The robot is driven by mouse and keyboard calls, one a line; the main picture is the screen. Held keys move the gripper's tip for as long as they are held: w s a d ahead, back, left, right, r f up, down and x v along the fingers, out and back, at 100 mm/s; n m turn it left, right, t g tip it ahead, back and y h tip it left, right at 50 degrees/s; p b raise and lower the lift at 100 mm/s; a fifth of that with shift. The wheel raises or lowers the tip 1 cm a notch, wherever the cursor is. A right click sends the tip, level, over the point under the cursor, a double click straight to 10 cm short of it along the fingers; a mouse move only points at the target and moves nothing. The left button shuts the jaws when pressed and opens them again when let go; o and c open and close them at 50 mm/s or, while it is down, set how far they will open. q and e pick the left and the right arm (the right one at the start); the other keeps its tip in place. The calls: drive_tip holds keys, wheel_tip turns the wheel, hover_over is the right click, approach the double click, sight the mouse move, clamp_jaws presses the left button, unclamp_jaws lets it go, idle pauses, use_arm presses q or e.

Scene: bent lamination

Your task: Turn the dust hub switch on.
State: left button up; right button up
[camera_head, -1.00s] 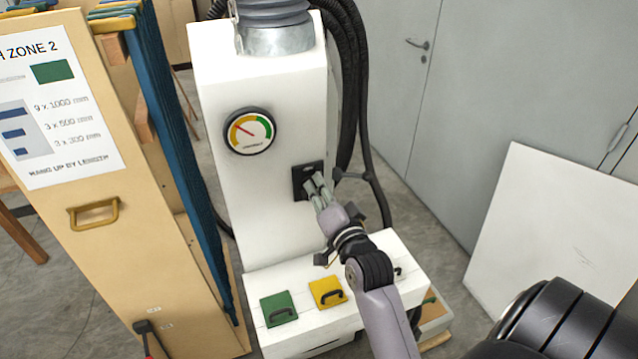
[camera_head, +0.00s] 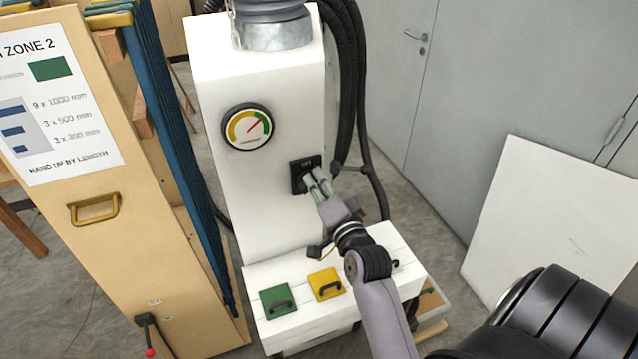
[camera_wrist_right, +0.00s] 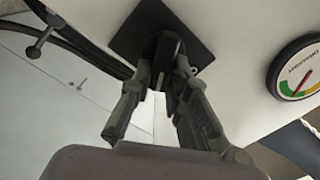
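The dust hub (camera_head: 265,90) is a tall white cabinet with a round gauge (camera_head: 247,127), whose needle points to the upper right. Its switch (camera_head: 298,168) is a dark knob on a square black plate on the front. My right gripper (camera_head: 311,180) reaches the switch from below right. In the right wrist view, my right gripper (camera_wrist_right: 167,72) has one finger on each side of the switch knob (camera_wrist_right: 167,42) and looks closed on it. The fingers hide part of the knob. My left gripper is not in view.
A wooden rack (camera_head: 150,260) with blue strips stands close on the left. A white ledge below the switch carries a green panel (camera_head: 277,301) and a yellow panel (camera_head: 325,284). Black hoses (camera_head: 347,80) hang just right of the hub. A white board (camera_head: 545,235) leans at right.

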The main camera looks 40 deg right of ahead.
drive_tip(key=o, duration=0.4)
drive_tip(key=shift+c, duration=0.2)
